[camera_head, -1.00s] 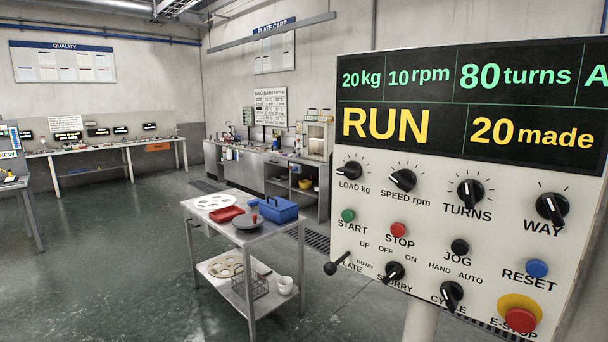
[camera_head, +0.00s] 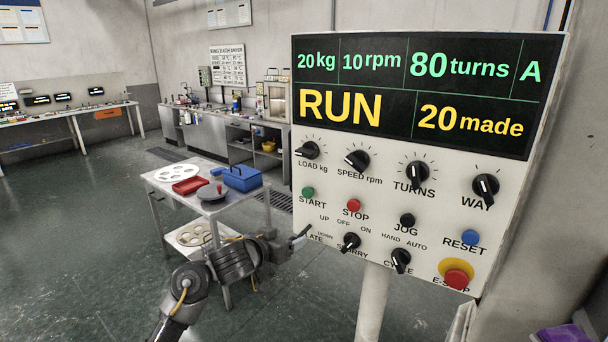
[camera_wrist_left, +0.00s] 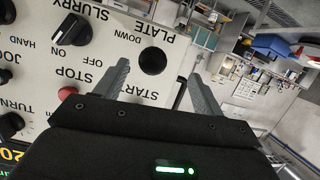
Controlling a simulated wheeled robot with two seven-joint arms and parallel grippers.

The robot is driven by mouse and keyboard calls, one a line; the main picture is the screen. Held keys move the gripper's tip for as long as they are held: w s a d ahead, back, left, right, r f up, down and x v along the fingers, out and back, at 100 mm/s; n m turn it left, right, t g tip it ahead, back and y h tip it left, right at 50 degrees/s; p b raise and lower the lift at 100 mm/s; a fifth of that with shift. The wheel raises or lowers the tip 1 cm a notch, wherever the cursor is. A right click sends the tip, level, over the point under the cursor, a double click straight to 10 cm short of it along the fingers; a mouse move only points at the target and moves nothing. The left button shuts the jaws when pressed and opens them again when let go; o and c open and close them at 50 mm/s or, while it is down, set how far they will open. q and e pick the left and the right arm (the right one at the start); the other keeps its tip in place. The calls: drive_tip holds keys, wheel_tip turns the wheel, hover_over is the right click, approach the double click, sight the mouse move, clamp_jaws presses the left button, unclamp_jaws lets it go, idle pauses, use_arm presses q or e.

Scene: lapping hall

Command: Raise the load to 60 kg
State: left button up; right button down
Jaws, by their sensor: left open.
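The control panel (camera_head: 420,200) stands at the right of the head view. Its display (camera_head: 415,95) reads 20 kg, 10 rpm, 80 turns, RUN and 20 made. The black LOAD knob (camera_head: 308,150) is at the upper left of the knob row, its pointer toward the left. My left gripper (camera_head: 301,237) is at the panel's lower left edge, below the LOAD knob and the green START button (camera_head: 308,192). In the left wrist view my left gripper (camera_wrist_left: 158,82) is open and empty, with the round black PLATE lever end (camera_wrist_left: 153,60) seen between its fingers. The LOAD knob is out of that view.
The SPEED knob (camera_head: 357,160) is right of the LOAD knob. The red STOP button (camera_head: 353,206) and E-STOP (camera_head: 456,279) are lower on the panel. A steel trolley (camera_head: 215,207) with a blue box (camera_head: 242,178) stands behind my left arm. Floor at the left is open.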

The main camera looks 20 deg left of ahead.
sight(303, 156)
use_arm(q)
drive_tip(key=s+r+m+t+p, duration=0.1)
drive_tip(key=s+r+t, duration=0.1)
drive_tip(key=r, duration=0.8)
drive_tip(key=s+r+t, duration=0.2)
drive_tip(key=r, duration=0.9)
drive_tip(key=shift+h, duration=0.4)
drive_tip(key=x, duration=0.6)
drive_tip(key=b+x, duration=0.1)
drive_tip(key=x, duration=0.3)
drive_tip(key=shift+s+d+f, duration=0.1)
drive_tip(key=shift+d+f, duration=0.1)
drive_tip(key=shift+f, duration=0.1)
drive_tip(key=shift+w+d+f, duration=0.1)
drive_tip(key=shift+w+d, duration=0.05)
drive_tip(key=shift+w, duration=0.5)
use_arm(e)
drive_tip(key=shift+a+r, duration=0.15)
drive_tip(key=shift+r, duration=0.25)
use_arm(q)
drive_tip(key=shift+c, duration=0.4)
drive_tip(key=c, duration=0.9)
